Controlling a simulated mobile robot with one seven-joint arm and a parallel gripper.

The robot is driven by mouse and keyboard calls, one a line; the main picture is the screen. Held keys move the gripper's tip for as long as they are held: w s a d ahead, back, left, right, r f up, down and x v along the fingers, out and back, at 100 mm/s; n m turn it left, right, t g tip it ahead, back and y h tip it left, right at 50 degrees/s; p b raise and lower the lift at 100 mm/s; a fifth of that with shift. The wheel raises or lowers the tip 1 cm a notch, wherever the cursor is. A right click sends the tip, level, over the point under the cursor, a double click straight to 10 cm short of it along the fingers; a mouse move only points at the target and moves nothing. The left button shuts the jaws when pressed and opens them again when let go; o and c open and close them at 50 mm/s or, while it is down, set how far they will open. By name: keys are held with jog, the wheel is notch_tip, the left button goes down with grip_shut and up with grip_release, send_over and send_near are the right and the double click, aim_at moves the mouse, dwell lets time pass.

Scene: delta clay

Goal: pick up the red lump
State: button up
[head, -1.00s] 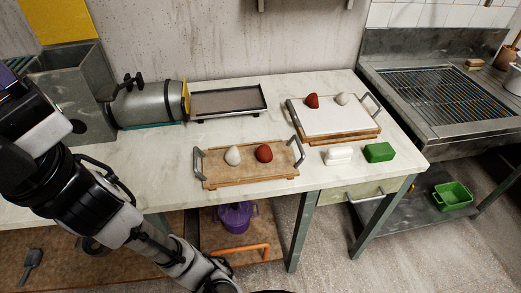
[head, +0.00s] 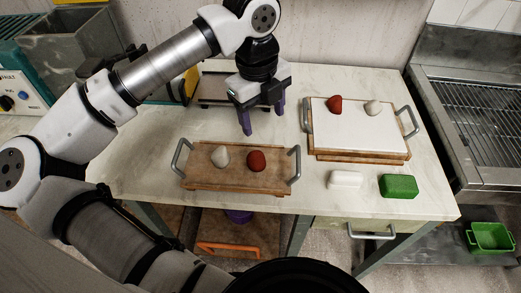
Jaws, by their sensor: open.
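A round dark red lump (head: 257,161) sits on the front wooden tray (head: 205,180), beside a white lump (head: 220,156) on its left. A second red lump (head: 335,104) sits on the back right tray, which has a white surface (head: 360,130), with another pale lump (head: 373,108) to its right. My gripper (head: 262,120) points down with its purple fingers apart and empty. In the picture it appears above and behind the front tray, to the left of the back right tray. It touches neither red lump.
A white block (head: 345,179) and a green block (head: 398,186) lie at the table's front right. Both trays have raised grey handles. A dark flat pan (head: 213,89) stands behind my gripper. A metal grill sink (head: 485,100) is at the right.

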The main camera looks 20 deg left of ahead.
notch_tip(320, 180, down, 2)
jog(key=a+n, duration=0.1)
jog(key=a, duration=0.1)
jog(key=p, duration=0.1)
send_over(256, 155)
jog(key=shift+g+y, duration=0.3)
jog(key=shift+y, duration=0.1)
jog(key=f, duration=0.6)
jog(key=shift+s+a+f, duration=0.1)
jog(key=shift+s+a, duration=0.05)
jog(key=shift+a, duration=0.15)
jog(key=shift+w+d+f+p, duration=0.15)
jog(key=shift+f+p, duration=0.5)
jog(key=shift+f, duration=0.95)
jog(key=shift+w+d+f+p, duration=0.15)
jog(key=shift+f+p, duration=0.5)
jog(key=shift+f, duration=0.95)
jog(key=shift+s, duration=0.1)
jog(key=c, duration=1.2)
